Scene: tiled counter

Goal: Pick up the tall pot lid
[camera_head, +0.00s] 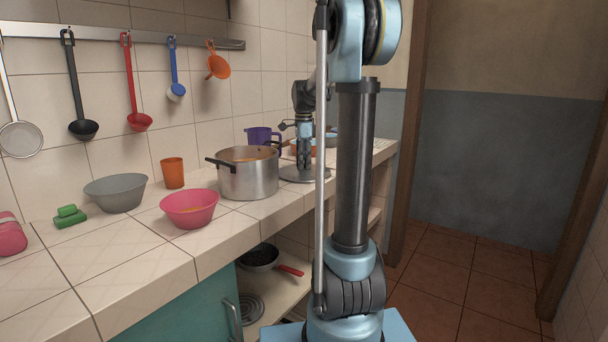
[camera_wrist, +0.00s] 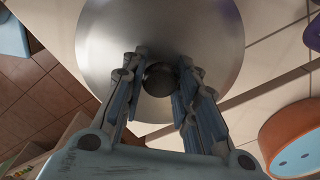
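The pot lid (camera_head: 306,175) is a round grey metal disc that appears to lie flat on the counter, right of the pot. In the wrist view the lid (camera_wrist: 205,35) fills the upper middle, with its dark round knob (camera_wrist: 158,79) between my fingers. My gripper (camera_head: 304,160) points down over the lid. In the wrist view my gripper (camera_wrist: 160,70) has its fingers apart, one on each side of the knob, with a narrow gap showing. Part of the lid is hidden behind my arm in the head view.
A steel pot (camera_head: 250,183) stands left of the lid, with a purple jug (camera_head: 262,136) behind. An orange item (camera_wrist: 296,138) is close at the right in the wrist view. A pink bowl (camera_head: 189,212), grey bowl (camera_head: 117,197) and orange cup (camera_head: 173,173) stand further left.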

